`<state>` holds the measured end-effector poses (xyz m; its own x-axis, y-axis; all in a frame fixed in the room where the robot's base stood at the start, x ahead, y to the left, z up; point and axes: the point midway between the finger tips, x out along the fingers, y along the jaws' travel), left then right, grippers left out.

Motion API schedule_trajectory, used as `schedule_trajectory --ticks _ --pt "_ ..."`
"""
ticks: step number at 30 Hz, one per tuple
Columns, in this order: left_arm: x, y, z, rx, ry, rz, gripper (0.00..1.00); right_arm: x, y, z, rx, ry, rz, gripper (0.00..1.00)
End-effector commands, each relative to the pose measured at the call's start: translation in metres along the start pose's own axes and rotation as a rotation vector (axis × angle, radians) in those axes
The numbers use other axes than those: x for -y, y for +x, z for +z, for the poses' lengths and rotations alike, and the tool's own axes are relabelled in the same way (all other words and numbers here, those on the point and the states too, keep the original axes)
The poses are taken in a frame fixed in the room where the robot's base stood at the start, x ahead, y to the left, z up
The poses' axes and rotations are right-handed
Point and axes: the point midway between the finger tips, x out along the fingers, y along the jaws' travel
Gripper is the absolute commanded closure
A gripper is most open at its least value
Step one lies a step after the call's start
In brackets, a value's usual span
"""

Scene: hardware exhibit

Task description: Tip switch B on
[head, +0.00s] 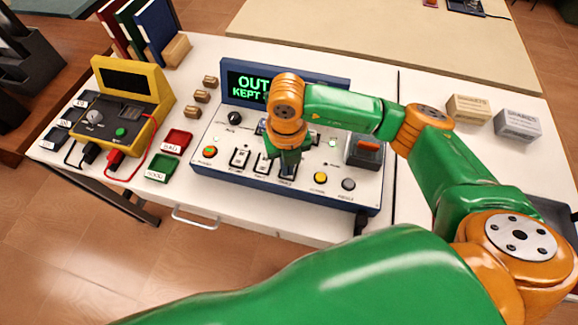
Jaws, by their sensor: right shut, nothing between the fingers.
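The switch panel (205,178) is a white-topped blue console on the table. A row of rocker switches runs along its front: a left one (240,158), a middle one (262,168), and one at the right that my gripper mostly covers. Their small labels are too blurred to tell which is B, and I cannot tell each rocker's tilt. My right gripper (287,170) is shut and empty, pointing down at the right end of this row. Whether its tips touch a switch is hidden. My left gripper is out of view.
The console's display (248,87) shows green text, partly hidden by my arm. Yellow (320,178) and grey (348,184) buttons sit right of the gripper. Boxes (517,124) lie far right.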

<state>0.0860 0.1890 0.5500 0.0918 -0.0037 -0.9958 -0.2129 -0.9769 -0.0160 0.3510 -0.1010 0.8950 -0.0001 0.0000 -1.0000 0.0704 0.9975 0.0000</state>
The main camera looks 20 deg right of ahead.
Motion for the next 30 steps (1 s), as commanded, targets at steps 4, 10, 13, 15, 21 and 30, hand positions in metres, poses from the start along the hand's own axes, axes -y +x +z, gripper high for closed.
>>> schedule_trajectory --ticks 4,10,13,15,21,30 --pt "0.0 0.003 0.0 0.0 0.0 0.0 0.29 0.0 0.003 0.0 0.0 0.0 0.0 1.0" --pt "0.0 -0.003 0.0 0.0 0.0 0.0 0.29 0.0 -0.004 0.0 0.0 0.0 0.0 1.0" --pt "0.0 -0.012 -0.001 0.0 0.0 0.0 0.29 0.0 -0.016 0.0 0.001 0.0 0.0 1.0" --pt "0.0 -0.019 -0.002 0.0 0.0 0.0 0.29 0.0 -0.024 0.0 0.001 0.0 0.0 1.0" --pt "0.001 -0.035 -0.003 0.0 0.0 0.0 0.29 0.0 -0.047 0.0 0.001 0.0 0.0 1.0" --pt "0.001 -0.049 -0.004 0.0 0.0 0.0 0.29 0.0 -0.069 0.0 0.001 0.0 0.0 1.0"
